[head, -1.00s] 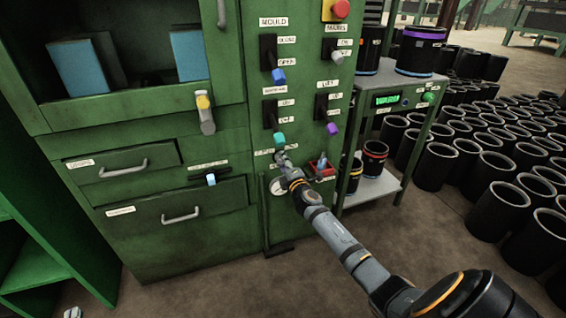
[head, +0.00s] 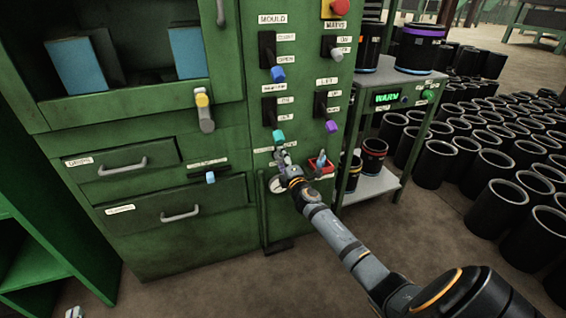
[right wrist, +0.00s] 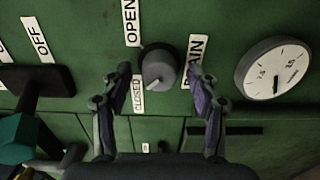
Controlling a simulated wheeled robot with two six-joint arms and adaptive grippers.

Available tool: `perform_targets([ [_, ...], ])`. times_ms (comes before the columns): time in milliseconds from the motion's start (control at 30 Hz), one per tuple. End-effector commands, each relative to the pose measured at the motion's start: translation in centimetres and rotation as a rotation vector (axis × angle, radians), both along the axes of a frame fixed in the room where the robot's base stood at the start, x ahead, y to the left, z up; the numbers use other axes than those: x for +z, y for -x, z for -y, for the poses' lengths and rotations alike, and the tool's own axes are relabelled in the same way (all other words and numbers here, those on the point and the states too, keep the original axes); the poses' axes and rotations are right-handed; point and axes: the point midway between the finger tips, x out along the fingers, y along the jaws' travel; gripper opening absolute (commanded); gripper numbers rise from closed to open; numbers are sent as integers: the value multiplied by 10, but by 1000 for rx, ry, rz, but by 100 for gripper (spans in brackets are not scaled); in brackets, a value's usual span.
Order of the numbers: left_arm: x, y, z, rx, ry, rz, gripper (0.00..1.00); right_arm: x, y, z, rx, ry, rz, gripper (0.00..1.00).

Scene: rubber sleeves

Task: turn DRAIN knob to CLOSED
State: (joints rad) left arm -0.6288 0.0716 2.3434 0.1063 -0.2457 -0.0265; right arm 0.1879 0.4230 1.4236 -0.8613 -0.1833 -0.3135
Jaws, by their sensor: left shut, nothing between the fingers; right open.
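The DRAIN knob (right wrist: 158,67) is a round dark grey knob on the green panel in the right wrist view. The OPEN label (right wrist: 131,22) is above left of it, the CLOSED label (right wrist: 138,95) below left, and the DRAIN label (right wrist: 195,60) at its right. My right gripper (right wrist: 160,76) is open, with one finger on each side of the knob and a visible gap on both sides. In the head view my right gripper (head: 282,155) is at the panel's lower part and hides the knob. My left gripper (head: 73,312) is shut and empty, barely showing at the lower left edge.
A round gauge (right wrist: 273,68) is right of the knob. A lever with a teal grip (head: 278,136) sits just above my right gripper. A cart (head: 385,100) and many black sleeves (head: 440,165) stand farther right.

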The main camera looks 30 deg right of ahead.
Motion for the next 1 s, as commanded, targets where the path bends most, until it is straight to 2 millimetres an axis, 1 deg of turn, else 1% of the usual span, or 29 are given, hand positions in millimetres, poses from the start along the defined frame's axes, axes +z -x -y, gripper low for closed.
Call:
perform_targets([
  [67,0,0,0,0,0,0,0,-1,5,-1,0,1,-1,60],
  [167,0,0,0,0,0,0,0,-1,21,-5,2,4,-2,60],
  [400,0,0,0,0,0,-1,0,-2,79,-19,3,5,-5,60],
  [500,0,0,0,0,0,-1,0,-1,97,-24,3,3,-4,60],
  [600,0,0,0,0,0,-1,0,-1,110,-26,1,2,-3,60],
  [733,0,0,0,0,0,-1,0,-1,116,-28,1,0,-1,60],
  [1000,0,0,0,0,0,-1,0,-1,117,-28,0,0,-1,60],
])
